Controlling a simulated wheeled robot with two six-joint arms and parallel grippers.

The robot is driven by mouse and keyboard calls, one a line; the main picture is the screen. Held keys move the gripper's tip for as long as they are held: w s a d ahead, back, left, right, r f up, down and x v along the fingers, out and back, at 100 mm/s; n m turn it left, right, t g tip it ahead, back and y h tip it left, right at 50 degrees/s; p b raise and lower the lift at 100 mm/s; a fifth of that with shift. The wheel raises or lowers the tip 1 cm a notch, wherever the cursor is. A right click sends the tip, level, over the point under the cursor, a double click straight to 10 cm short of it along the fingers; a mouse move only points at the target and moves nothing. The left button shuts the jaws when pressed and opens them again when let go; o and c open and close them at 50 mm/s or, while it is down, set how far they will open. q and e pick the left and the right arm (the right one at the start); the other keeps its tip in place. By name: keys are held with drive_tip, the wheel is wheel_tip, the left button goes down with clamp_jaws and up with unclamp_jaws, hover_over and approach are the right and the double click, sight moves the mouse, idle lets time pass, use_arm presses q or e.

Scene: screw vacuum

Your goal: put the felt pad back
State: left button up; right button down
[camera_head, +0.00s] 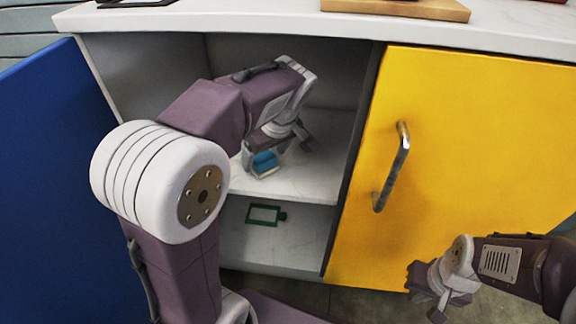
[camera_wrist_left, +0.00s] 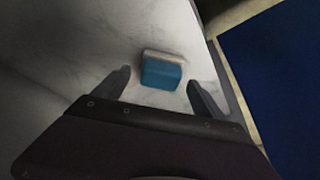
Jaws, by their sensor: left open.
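The felt pad (camera_head: 264,160), a small block with a blue top and a pale base, sits on the upper shelf of the open cabinet. In the left wrist view the pad (camera_wrist_left: 161,73) lies on the white marbled shelf, just beyond and between the two fingertips. My left gripper (camera_head: 276,150) reaches into the cabinet and is open around the space by the pad, holding nothing. Its dark fingers also show in the left wrist view (camera_wrist_left: 158,82). The gripper hides part of the pad in the head view. My right gripper (camera_head: 426,292) is low at the right, its fingers apart and empty.
A green-framed item (camera_head: 265,214) lies on the lower shelf. The blue door (camera_head: 50,190) stands open at the left. The yellow door (camera_head: 465,160) with a metal handle (camera_head: 391,167) is closed. A wooden board (camera_head: 420,9) rests on the white countertop (camera_head: 220,18).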

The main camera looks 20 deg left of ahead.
sight(264, 156)
use_arm(q)
drive_tip(key=p+v, duration=0.1)
drive_tip(key=v, duration=0.3)
drive_tip(key=shift+w+a+p, duration=0.15)
drive_tip(key=shift+a+p, duration=0.1)
drive_tip(key=shift+p, duration=0.1)
drive_tip(key=s+d+f+p, duration=0.1)
drive_tip(key=s+d+p, duration=0.1)
drive_tip(key=s+d, duration=0.4)
drive_tip(key=d, duration=0.4)
drive_tip(key=shift+f+p, duration=0.2)
drive_tip(key=shift+p, duration=0.15)
use_arm(e)
wheel_tip(264, 156, up, 6)
use_arm(q)
drive_tip(key=shift+d, duration=0.1)
